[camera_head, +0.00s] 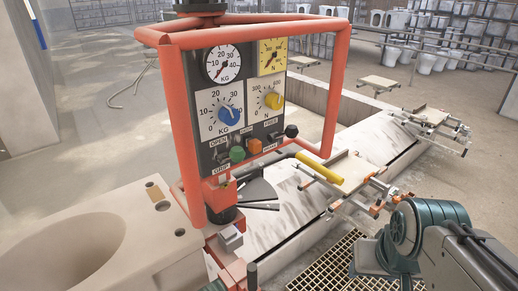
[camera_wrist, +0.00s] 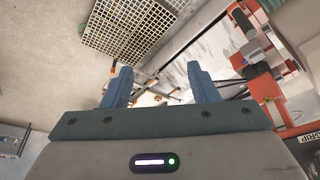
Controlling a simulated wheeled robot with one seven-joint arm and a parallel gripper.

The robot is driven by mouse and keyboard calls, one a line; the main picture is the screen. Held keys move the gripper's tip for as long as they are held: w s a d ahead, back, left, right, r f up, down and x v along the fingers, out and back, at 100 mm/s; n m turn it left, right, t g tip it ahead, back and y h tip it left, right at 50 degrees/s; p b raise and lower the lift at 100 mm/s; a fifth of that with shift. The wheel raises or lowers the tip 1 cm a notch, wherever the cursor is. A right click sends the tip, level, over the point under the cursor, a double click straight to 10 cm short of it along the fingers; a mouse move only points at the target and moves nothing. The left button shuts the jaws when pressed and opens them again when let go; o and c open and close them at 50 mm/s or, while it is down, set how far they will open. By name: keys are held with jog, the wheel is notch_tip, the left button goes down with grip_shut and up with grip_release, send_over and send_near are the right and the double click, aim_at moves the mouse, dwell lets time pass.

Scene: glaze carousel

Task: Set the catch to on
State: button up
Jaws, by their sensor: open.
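No part is readably labelled as the catch, so I cannot tell which one it is or how it is set. The control panel (camera_head: 207,131) stands in an orange tube frame (camera_head: 172,110). Small labels there include OPEN and GRIP. My gripper (camera_wrist: 159,70) is open and empty, with its two blue-green fingers apart in the wrist view. In the head view my arm is at the lower right, apart from the panel.
A blue dial (camera_head: 229,115) and a yellow dial (camera_head: 273,100) sit above the knobs. A large pale ceramic basin (camera_head: 150,215) is at the left. A carriage with a yellow bar (camera_head: 320,168) lies right of the panel. A floor grating (camera_head: 320,265) is in front.

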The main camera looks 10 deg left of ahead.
jog(key=shift+c, duration=0.7)
jog(key=w+d+r+t+h, duration=0.15)
jog(key=w+t, duration=0.25)
jog(key=w, duration=0.6)
jog(key=n+t+y+b, duration=0.1)
jog(key=n+t+y, duration=0.3)
jog(key=n+y, duration=0.85)
send_near(258, 148)
jog(key=w+a+m, duration=0.1)
jog(key=w+a, duration=0.1)
jog(key=w+a+f+m+y+p, duration=0.1)
jog(key=w+a, duration=0.2)
jog(key=w+a+m+y+p, duration=0.1)
jog(key=w+a, duration=0.1)
jog(key=w, duration=0.1)
jog(key=shift+a+f, duration=0.25)
jog(key=shift+f, duration=0.05)
